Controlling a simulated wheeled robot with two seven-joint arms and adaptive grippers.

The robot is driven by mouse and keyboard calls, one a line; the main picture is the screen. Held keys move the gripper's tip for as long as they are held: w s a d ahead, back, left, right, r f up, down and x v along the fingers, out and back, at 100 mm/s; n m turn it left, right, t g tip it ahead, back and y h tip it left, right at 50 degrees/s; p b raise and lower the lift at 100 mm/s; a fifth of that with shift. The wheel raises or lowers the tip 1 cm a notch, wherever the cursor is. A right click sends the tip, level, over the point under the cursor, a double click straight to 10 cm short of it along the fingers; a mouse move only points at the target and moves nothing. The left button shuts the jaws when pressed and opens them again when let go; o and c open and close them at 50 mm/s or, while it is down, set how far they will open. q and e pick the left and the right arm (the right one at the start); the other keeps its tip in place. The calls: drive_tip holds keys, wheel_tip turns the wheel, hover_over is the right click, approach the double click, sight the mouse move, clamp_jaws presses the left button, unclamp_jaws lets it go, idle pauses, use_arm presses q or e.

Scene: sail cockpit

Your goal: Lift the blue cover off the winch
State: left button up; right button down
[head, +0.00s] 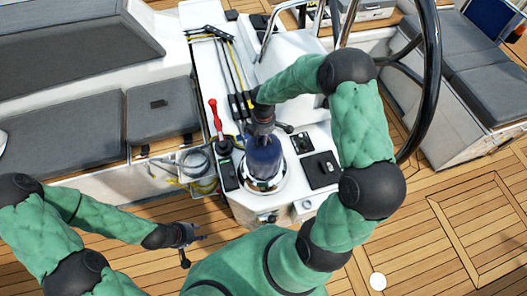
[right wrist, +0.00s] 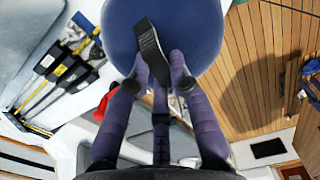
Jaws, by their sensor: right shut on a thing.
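The blue cover (head: 264,165) is a dark blue cap upright over the winch on the white console. In the right wrist view the cover (right wrist: 190,18) is a rounded blue shape with a black strap (right wrist: 150,48) on top. My right gripper (head: 262,128) is above the cover, and its purple fingers (right wrist: 158,72) are shut around the strap. I cannot tell whether the cover is raised. My left gripper (head: 187,238) is open and empty, low over the deck at left.
A red-handled lever (head: 215,118) stands left of the cover. Coiled ropes (head: 195,162) hang left of the console (head: 243,202). A black hatch (head: 321,170) lies right of the winch. The steering wheel (head: 432,75) rises at right. The teak deck in front is mostly clear.

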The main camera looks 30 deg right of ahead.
drive_tip(key=shift+r, duration=0.1)
drive_tip(key=shift+r+p, duration=1.5)
drive_tip(key=shift+r, duration=0.5)
drive_tip(key=shift+r+p, duration=1.5)
drive_tip(key=shift+r, duration=0.6)
drive_tip(key=shift+r+p, duration=1.45)
drive_tip(key=shift+r, duration=0.65)
drive_tip(key=shift+r+p, duration=1.45)
drive_tip(key=shift+r, duration=0.65)
